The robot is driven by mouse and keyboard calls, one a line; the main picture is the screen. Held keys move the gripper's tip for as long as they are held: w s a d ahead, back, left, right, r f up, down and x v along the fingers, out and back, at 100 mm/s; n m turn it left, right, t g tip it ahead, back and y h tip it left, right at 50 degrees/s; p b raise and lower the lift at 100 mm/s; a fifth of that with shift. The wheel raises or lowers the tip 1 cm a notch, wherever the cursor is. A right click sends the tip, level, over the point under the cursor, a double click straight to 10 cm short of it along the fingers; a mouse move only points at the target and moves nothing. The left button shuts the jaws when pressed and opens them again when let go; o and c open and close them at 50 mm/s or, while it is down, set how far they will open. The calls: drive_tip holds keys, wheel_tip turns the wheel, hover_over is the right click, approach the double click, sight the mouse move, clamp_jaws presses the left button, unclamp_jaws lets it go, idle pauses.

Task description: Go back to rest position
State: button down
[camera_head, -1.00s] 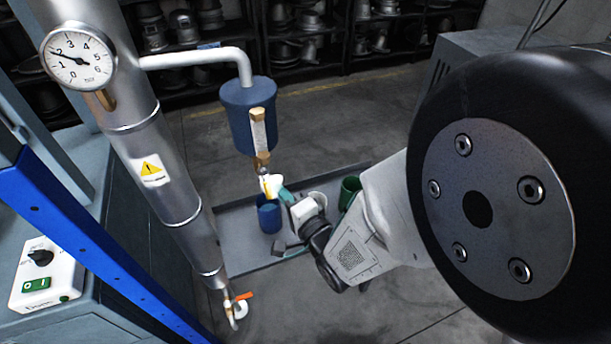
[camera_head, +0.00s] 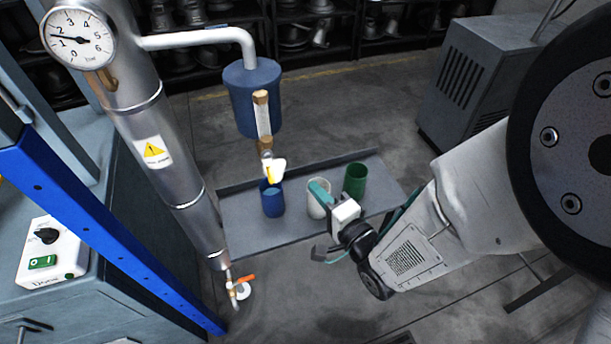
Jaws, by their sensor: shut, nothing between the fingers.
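My gripper (camera_head: 318,190) is shut and empty at the end of my arm, which comes in from the right. Its teal end hangs in front of the white cup (camera_head: 315,208) in this view; I cannot tell the height between them. The blue cup (camera_head: 273,203) stands to the left, below the valve, and looks filled with blue. The green cup (camera_head: 355,180) stands to the right. All three cups are on the grey tray (camera_head: 240,222).
A steel column with a pressure gauge (camera_head: 78,38) and a blue frame bar (camera_head: 110,240) stand at the left. A switch box (camera_head: 48,252) is beside them. A low drain valve with an orange lever (camera_head: 246,279) sticks out. A grey cabinet (camera_head: 480,85) stands back right.

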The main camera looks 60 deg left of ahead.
drive_tip(key=d, duration=0.3)
drive_tip(key=shift+w+d, duration=0.2)
drive_tip(key=shift+d, duration=0.1)
